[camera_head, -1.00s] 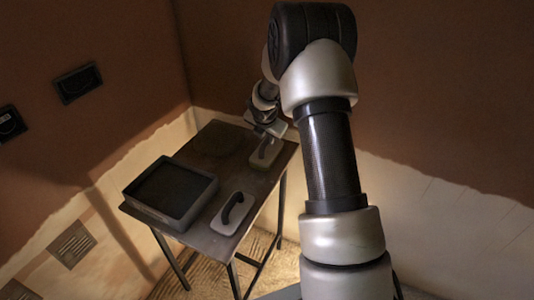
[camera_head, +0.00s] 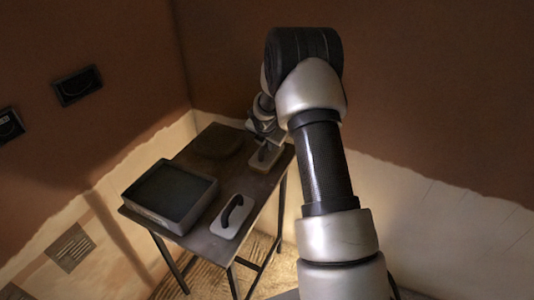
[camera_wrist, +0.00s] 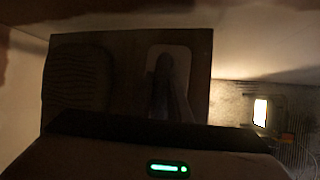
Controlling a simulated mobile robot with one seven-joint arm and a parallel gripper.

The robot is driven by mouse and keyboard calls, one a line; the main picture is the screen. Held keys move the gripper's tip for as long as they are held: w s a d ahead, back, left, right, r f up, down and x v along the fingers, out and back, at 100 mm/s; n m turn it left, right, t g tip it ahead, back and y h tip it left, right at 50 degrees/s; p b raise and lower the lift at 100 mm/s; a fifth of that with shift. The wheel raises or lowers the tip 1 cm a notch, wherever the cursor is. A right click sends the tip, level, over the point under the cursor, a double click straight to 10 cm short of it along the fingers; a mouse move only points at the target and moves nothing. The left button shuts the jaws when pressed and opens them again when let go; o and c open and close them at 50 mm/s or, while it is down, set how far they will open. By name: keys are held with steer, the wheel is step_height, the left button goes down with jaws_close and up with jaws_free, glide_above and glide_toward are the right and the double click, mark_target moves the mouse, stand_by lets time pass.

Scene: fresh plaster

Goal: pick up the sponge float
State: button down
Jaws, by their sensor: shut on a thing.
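The sponge float (camera_head: 261,163) is at the back right of the table, a pale rounded plate with a raised handle. My gripper (camera_head: 266,146) is above it and shut on its handle. In the wrist view the float (camera_wrist: 180,54) shows as a pale plate with a dark handle running lengthwise. The fingertips are hard to make out in the dark. I cannot tell whether the plate is clear of the tabletop. A second float (camera_head: 226,229), pale with a black arched handle, lies at the table's front right, apart from my gripper.
The dark table (camera_head: 195,236) stands near the wall corner. A shallow grey tray (camera_head: 158,218) takes up its front left. A flat brown thing (camera_head: 219,142) lies at the back, left of the held float; the wrist view shows its ribbed surface (camera_wrist: 78,80). The table's middle is clear.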

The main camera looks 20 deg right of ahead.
steer(key=shift+r, duration=0.1)
step_height(320, 180, up, 10)
steer(key=shift+f+p, duration=0.1)
steer(key=shift+p, duration=0.9)
